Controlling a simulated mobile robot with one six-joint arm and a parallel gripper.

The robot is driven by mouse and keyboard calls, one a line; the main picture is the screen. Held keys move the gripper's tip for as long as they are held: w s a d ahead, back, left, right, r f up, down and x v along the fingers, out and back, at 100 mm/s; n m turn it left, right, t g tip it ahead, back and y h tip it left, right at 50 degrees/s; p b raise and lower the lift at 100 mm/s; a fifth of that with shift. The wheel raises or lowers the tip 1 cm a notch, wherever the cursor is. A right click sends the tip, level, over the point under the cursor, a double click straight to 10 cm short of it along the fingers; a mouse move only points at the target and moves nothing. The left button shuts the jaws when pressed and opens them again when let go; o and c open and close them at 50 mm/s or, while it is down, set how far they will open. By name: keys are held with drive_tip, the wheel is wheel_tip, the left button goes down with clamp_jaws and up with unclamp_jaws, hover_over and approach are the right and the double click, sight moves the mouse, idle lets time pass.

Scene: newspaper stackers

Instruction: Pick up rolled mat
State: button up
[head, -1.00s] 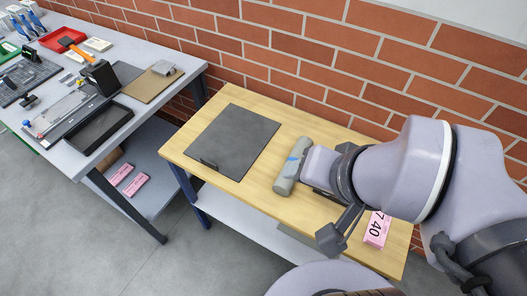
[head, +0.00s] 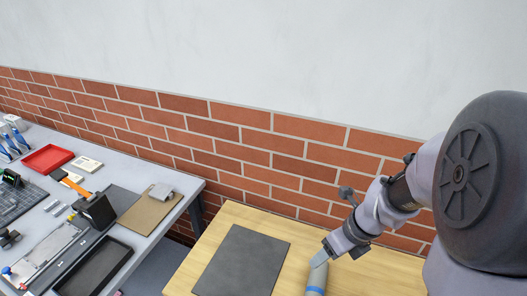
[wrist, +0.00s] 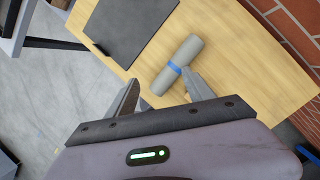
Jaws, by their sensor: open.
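The rolled mat is a grey cylinder with a blue band. In the wrist view the rolled mat (wrist: 187,52) lies on the wooden table just beyond my fingertips. In the head view the rolled mat (head: 318,276) is at the bottom edge, partly cut off. My gripper (wrist: 160,77) is open and empty, its fingers spread to either side of the mat's near part. The right fingertip overlaps the mat's edge near the band; I cannot tell whether it touches. My gripper (head: 333,246) is partly hidden by its wrist in the head view.
A dark flat mat (head: 240,262) lies on the wooden table (head: 207,256), left of the roll. A grey bench (head: 122,174) with tools, a red tray (head: 47,159) and a black tray (head: 93,268) stands further left. A brick wall (head: 240,137) runs behind both.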

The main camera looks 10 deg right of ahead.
drive_tip(key=s+d+f+m+p, duration=0.2)
drive_tip(key=d+f+m, duration=0.4)
drive_tip(key=m, duration=0.4)
drive_tip(key=b, duration=0.7)
approach(319, 291)
drive_tip(key=shift+g+y, duration=0.4)
drive_tip(key=x, duration=0.3)
drive_tip(key=d+x, duration=0.1)
drive_tip(key=x, duration=0.1)
drive_tip(key=shift+w+f, duration=0.2)
drive_tip(key=shift+w, duration=0.25)
drive_tip(key=b+x, duration=0.4)
drive_tip(key=x, duration=0.2)
drive_tip(key=shift+s+a+f, duration=0.1)
drive_tip(key=shift+a, duration=0.1)
drive_tip(key=shift+r, duration=0.2)
clamp_jaws()
